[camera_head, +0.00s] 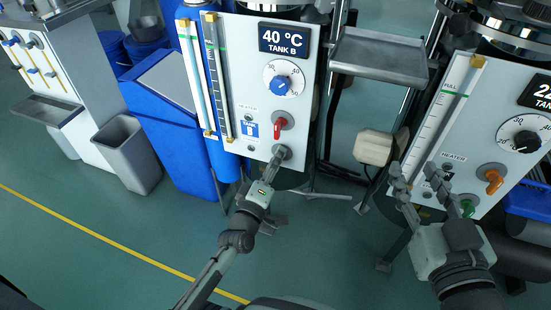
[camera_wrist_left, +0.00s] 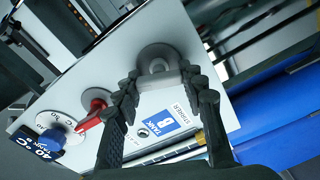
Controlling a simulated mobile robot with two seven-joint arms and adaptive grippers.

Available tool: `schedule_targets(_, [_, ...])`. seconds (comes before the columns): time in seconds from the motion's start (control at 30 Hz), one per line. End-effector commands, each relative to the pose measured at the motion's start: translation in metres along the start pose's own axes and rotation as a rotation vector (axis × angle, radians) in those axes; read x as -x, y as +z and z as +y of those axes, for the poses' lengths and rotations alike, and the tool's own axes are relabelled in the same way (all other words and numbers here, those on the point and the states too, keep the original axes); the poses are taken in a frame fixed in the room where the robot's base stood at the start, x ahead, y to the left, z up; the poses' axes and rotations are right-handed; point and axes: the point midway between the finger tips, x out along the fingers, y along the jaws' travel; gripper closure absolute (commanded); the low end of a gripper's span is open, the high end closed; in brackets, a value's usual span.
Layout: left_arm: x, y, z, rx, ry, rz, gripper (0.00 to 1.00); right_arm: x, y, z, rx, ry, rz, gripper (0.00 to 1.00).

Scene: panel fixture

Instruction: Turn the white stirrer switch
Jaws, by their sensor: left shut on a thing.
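The white stirrer switch is a pale knob on a round grey base low on the Tank B panel (camera_head: 244,70). In the left wrist view the white switch (camera_wrist_left: 158,66) sits between the fingertips of my left gripper (camera_wrist_left: 160,82), which is shut on it. In the head view my left gripper (camera_head: 275,162) is at the panel's lower right and hides most of the switch. A "Tank B stirrer" label (camera_wrist_left: 163,122) is beside it. My right gripper (camera_head: 425,180) is open and empty in front of the right panel.
A red switch (camera_head: 279,126) and a blue dial (camera_head: 284,85) are above the white switch on the same panel. The right panel (camera_head: 463,125) has a black dial (camera_head: 525,140), an orange switch (camera_head: 491,178) and a green switch (camera_head: 467,207). A grey shelf (camera_head: 380,55) stands between the panels.

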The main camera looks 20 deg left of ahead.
Motion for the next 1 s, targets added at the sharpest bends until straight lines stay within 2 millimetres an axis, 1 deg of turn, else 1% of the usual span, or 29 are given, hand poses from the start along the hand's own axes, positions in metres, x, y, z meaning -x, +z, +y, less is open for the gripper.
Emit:
schedule_targets(0.2, [-0.0005,-0.0009,-0.0009,0.173,0.001,0.001,0.89,0.0001,0.0037,0.0014,0.002,0.003,-0.016,0.60])
schedule_targets(0.5, [-0.0005,-0.0004,-0.0014,0.329,0.001,0.001,0.89,0.0000,-0.0013,-0.0007,-0.001,-0.002,0.009,0.60])
schedule_targets(0.7, [-0.0005,-0.0005,-0.0015,0.374,0.001,0.001,0.89,0.0001,-0.0031,-0.0012,-0.002,-0.003,0.017,0.60])
schedule_targets(1.0, [-0.0006,-0.0005,-0.0014,0.389,0.001,0.002,0.89,0.0001,-0.0052,-0.0019,-0.003,-0.004,0.026,0.60])
